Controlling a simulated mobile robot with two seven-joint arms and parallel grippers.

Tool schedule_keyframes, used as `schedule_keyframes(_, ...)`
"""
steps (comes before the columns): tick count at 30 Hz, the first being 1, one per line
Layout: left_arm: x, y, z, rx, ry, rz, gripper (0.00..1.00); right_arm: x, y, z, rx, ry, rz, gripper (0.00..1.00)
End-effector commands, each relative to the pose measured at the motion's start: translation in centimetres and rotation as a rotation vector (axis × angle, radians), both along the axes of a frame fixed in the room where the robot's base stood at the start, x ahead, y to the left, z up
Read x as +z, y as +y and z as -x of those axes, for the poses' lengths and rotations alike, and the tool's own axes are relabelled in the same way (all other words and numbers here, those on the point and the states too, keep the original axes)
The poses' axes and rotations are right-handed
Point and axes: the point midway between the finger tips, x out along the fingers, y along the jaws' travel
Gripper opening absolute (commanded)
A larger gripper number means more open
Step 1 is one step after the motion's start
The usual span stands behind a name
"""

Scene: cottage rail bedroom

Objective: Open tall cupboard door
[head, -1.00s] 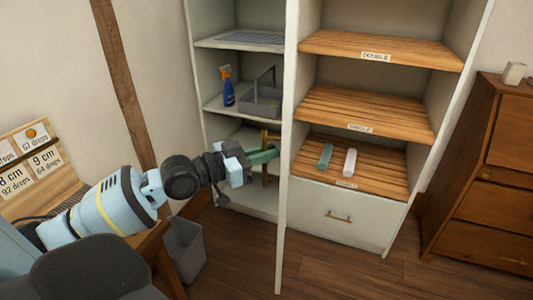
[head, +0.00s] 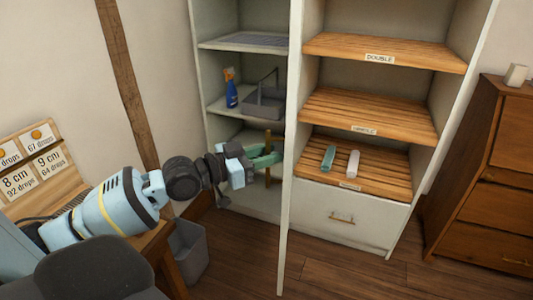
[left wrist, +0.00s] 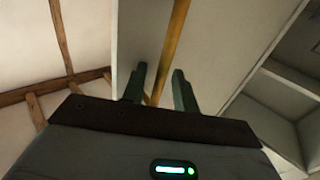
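The tall cupboard (head: 350,222) stands open in the head view. Its pale door (head: 290,200) sticks out toward me, seen nearly edge-on. The upright brass handle (head: 268,178) is on the door's left side; it also shows in the left wrist view (left wrist: 174,42). My left gripper (head: 272,157) is at the handle, its green fingers spread. In the left wrist view my left gripper (left wrist: 160,88) has one finger on each side of the bar, with gaps showing. Any finger contact with the handle is unclear. My right gripper is out of view.
Shelves left of the door hold a blue spray bottle (head: 231,88) and a grey caddy (head: 263,103). Wooden slatted shelves (head: 368,115) are on the right. A grey bin (head: 189,250) stands below my left arm. A brown dresser (head: 490,180) is at the right. Floor before the cupboard is clear.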

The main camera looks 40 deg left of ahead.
Motion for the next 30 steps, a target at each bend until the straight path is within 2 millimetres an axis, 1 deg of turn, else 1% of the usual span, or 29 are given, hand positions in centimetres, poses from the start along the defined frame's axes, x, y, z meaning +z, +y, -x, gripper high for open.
schedule_keyframes(11, 0.0, 0.3, 0.3, 0.003, -0.002, 0.0, 0.29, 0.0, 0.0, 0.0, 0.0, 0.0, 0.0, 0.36)
schedule_keyframes(19, -0.2, 1.3, 2.3, 0.001, 0.003, -0.003, 0.29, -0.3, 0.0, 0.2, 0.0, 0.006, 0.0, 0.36)
schedule_keyframes(30, 0.0, 2.6, 4.8, 0.0, 0.001, -0.002, 0.29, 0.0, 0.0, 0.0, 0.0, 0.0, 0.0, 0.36)
